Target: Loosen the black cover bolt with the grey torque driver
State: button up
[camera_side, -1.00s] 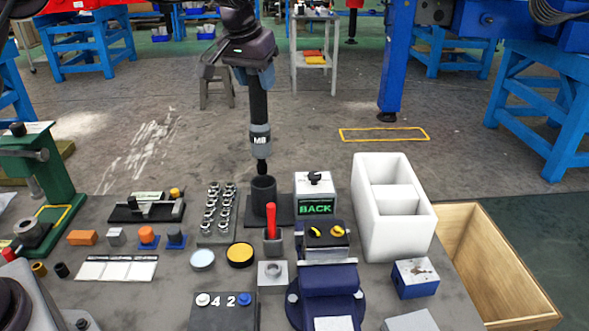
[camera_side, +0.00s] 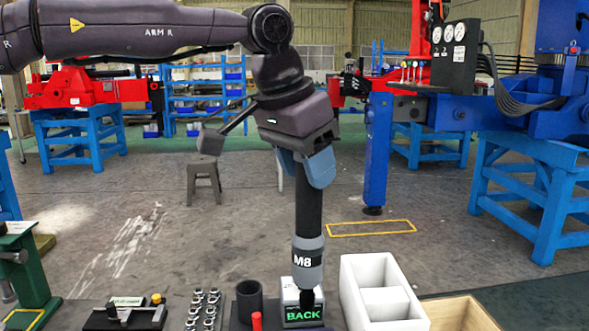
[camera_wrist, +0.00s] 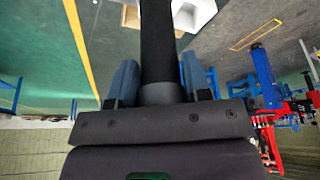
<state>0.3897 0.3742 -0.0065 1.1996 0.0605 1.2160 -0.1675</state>
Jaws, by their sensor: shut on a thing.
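The torque driver (camera_side: 308,252) hangs upright from my gripper (camera_side: 308,172), with a long black shaft and a grey collar marked M8. My gripper is shut on its upper part. The wrist view shows the dark shaft (camera_wrist: 157,45) between the two blue-grey fingers. The driver's lower tip is in front of or over the top of a white box (camera_side: 287,291) with a green BACK sign; I cannot tell whether it touches. I cannot make out the black cover bolt in either current view.
A black cup (camera_side: 249,303) and a rack of metal sockets (camera_side: 203,312) stand left of the box. A white divided bin (camera_side: 352,279) and a wooden crate (camera_side: 493,322) are at right.

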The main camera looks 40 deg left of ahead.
aim_at(298, 212)
jog(key=shift+s, duration=0.4)
jog(key=shift+f, duration=2.85)
jog(key=shift+a+f, duration=0.1)
jog(key=shift+f, duration=0.95)
dwell(1.7)
jog(key=shift+r, duration=0.1)
dwell(0.5)
